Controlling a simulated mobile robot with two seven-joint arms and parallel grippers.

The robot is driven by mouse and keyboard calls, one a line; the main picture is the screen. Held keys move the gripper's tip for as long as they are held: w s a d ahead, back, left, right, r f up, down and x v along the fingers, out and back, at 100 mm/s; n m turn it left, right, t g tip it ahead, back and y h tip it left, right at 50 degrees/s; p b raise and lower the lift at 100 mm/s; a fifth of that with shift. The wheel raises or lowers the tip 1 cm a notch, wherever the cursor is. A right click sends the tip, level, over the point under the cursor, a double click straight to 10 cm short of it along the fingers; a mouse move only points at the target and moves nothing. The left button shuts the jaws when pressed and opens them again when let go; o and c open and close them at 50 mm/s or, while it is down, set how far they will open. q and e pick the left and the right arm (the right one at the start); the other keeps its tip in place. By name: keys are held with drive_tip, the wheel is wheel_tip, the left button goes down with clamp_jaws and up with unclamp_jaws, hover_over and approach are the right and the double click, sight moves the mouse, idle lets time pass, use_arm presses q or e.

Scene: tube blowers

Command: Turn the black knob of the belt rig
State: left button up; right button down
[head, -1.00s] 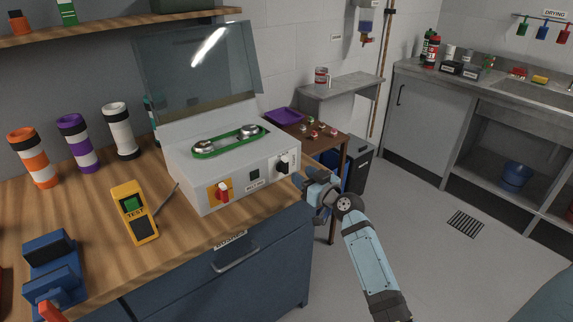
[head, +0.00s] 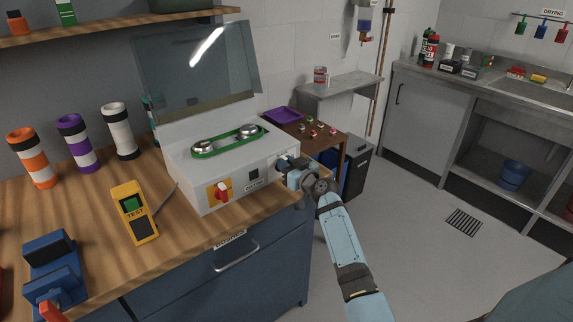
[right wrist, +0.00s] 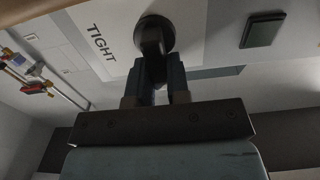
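The belt rig (head: 232,178) is a pale box on the wooden bench, with a green belt (head: 228,141) around two silver pulleys on top and a raised clear cover (head: 195,65). A red switch (head: 222,192) is on its front. The black knob (right wrist: 155,36) is on the panel by the word TIGHT in the right wrist view. My right gripper (head: 284,165) is at the right end of the front panel; its fingers (right wrist: 156,82) lie on both sides of the knob's bar, seemingly closed against it. The gripper mostly hides the knob in the head view. My left gripper is not in view.
A yellow tester (head: 134,212) lies left of the rig, and a blue vise-like device (head: 53,268) stands at the front left. Striped cylinders (head: 78,143) stand behind. A brown side table (head: 330,146) with small parts is to the right. Floor right of my arm is clear.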

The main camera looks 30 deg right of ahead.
idle(0.3)
drive_tip(key=shift+m, duration=0.3)
drive_tip(key=m, duration=0.1)
drive_tip(key=d+m, duration=0.1)
drive_tip(key=m, duration=0.1)
drive_tip(key=shift+f+m, duration=0.1)
drive_tip(key=shift+m, duration=0.2)
drive_tip(key=m, duration=0.3)
drive_tip(key=shift+d+f+m, duration=0.2)
drive_tip(key=shift+d+m, duration=0.05)
drive_tip(key=shift+m, duration=0.05)
drive_tip(key=m, duration=0.4)
drive_tip(key=shift+d+f+m, duration=0.3)
drive_tip(key=shift+d+f, duration=0.05)
drive_tip(key=shift+f, duration=0.05)
drive_tip(key=m, duration=0.2)
drive_tip(key=f+m+p, duration=0.1)
drive_tip(key=m, duration=0.1)
drive_tip(key=shift+w+d, duration=0.1)
drive_tip(key=shift+m, duration=0.7)
drive_tip(key=shift+f, duration=0.1)
